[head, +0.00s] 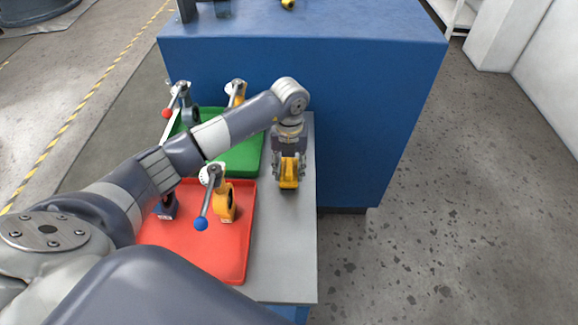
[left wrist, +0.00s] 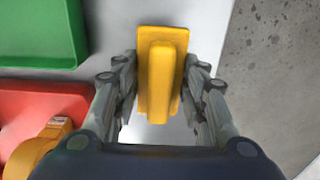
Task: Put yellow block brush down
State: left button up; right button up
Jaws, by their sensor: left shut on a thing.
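The yellow block brush (head: 289,180) is in my left gripper (head: 289,168), over the grey table strip to the right of the trays. In the left wrist view the brush (left wrist: 161,72) sits between the two fingers, its long side pointing away from the palm. The fingers are shut on it from both sides. The grey tabletop (head: 285,240) shows around it. I cannot tell whether the brush's underside touches the table. My right gripper is not in view.
A red tray (head: 238,262) and a green tray (head: 240,160) lie left of the brush. An orange valve with a blue-knobbed lever (head: 225,203) stands in the red tray. More valves stand behind. A blue cabinet (head: 350,100) borders the table's far side. The grey strip's near part is clear.

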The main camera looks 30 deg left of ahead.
pick_arm(q)
jog(key=shift+f, duration=0.4)
jog(key=shift+f, duration=0.1)
jog(key=shift+f, duration=0.15)
jog(key=o, duration=1)
